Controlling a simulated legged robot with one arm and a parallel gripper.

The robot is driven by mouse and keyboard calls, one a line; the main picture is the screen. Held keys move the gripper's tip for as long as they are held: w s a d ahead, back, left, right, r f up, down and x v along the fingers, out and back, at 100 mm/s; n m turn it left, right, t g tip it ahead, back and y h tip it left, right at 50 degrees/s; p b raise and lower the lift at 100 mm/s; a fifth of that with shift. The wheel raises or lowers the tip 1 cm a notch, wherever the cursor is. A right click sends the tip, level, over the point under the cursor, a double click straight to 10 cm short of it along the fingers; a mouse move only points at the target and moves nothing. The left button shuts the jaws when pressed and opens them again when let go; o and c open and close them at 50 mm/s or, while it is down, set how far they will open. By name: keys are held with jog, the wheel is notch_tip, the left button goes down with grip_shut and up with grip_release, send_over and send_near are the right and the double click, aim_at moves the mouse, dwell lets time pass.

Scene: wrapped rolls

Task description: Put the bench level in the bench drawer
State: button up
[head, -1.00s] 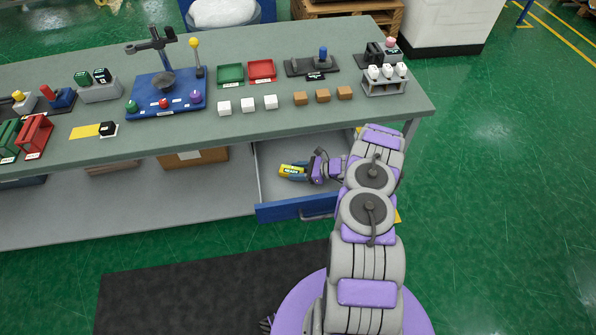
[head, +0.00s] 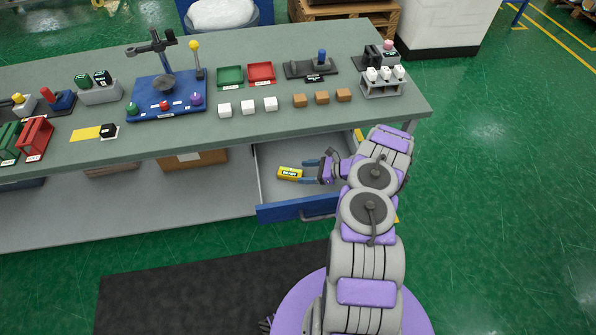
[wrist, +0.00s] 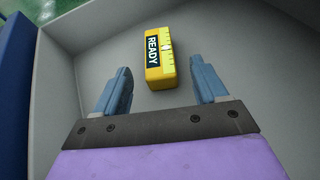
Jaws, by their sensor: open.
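The bench level is a small yellow block with a dark "READY" label (head: 290,173). It lies on the floor of the open bench drawer (head: 298,211), which has a blue front and grey inside. My gripper (head: 308,171) is open and empty inside the drawer, to the right of the level and apart from it. In the wrist view the level (wrist: 160,60) lies just beyond and between the two blue fingertips (wrist: 160,78). The drawer's grey wall (wrist: 90,38) shows behind it.
The grey-green bench top (head: 200,135) overhangs the back of the drawer. White blocks (head: 247,106), brown blocks (head: 321,98) and a rack (head: 383,88) stand on it above the drawer. A cardboard box (head: 192,158) sits on the lower shelf, left of the drawer.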

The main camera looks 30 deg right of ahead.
jog(key=p+v, duration=0.1)
jog(key=v, duration=0.5)
jog(key=shift+d, duration=0.5)
jog(key=shift+s+d+r, duration=0.2)
jog(key=shift+s+r, duration=0.1)
jog(key=shift+r, duration=0.1)
jog(key=a+r+n+g+y, duration=0.2)
jog(key=a+r+n+g, duration=0.7)
jog(key=a+r, duration=1.25)
jog(key=s+a+r+n+g+h, duration=0.1)
jog(key=s+a+r+n+h, duration=0.1)
jog(key=s+a+r+n, duration=0.25)
jog(key=s+a+r+n+g+h, duration=0.1)
jog(key=s+a+r+n+h, duration=0.15)
jog(key=s+r, duration=0.45)
jog(key=s+a+r+n+g+h, duration=0.1)
jog(key=s+a+r+n+h, duration=0.1)
jog(key=s+r+n, duration=0.4)
jog(key=s+d+n+h, duration=0.2)
jog(key=s+h, duration=0.1)
jog(key=s, duration=0.5)
jog(key=s+d+n+t+h, duration=0.1)
jog(key=s+d+h, duration=0.2)
jog(key=s, duration=0.6)
jog(key=shift+s+r+n+t, duration=0.2)
jog(key=shift+r+n+t, duration=0.1)
jog(key=shift+n, duration=0.1)
